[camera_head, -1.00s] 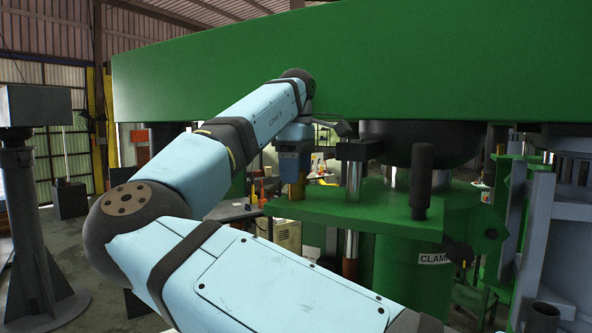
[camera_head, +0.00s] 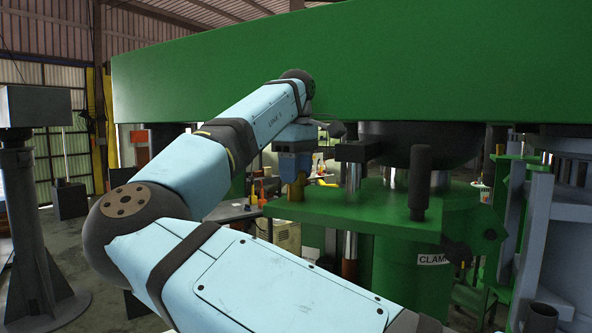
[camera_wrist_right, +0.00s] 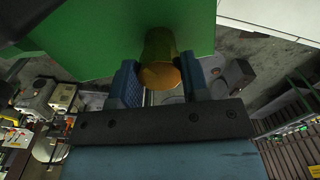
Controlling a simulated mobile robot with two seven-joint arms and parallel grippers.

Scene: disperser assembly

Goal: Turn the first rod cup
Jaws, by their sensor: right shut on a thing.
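The rod cup is a small brass-coloured cylinder (camera_head: 296,190). In the head view the gripper hides the top of the cup. My left gripper is not in view.
A large green beam (camera_head: 400,65) hangs directly above my right wrist. A grey stand (camera_head: 35,190) is at far left.

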